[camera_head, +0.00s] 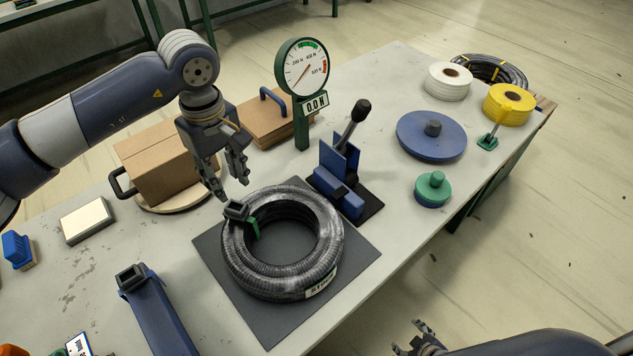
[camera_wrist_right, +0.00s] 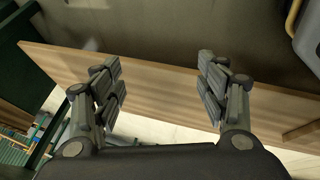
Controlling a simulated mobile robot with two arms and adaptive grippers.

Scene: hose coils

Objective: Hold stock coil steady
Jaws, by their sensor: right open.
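The stock coil (camera_head: 330,235) is a ring of dark corrugated hose with a label at its front right. It lies flat on a dark square mat (camera_head: 225,300). A green strap (camera_head: 252,228) with a dark square end piece (camera_head: 237,210) sits on its upper left side. My left gripper (camera_head: 233,190) points down just above and behind that side, fingers apart and empty; touching cannot be told. My right gripper (camera_head: 420,338) is low, off the table's front edge, away from the coil. In the right wrist view it is open and empty (camera_wrist_right: 161,92).
A blue press with a lever (camera_head: 342,165) stands right behind the coil, beside a dial gauge (camera_head: 305,70). A cardboard box (camera_head: 160,170) is at left. A blue tool (camera_head: 160,315) lies left of the mat. Discs (camera_head: 432,138) and tape rolls (camera_head: 510,105) stand at right.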

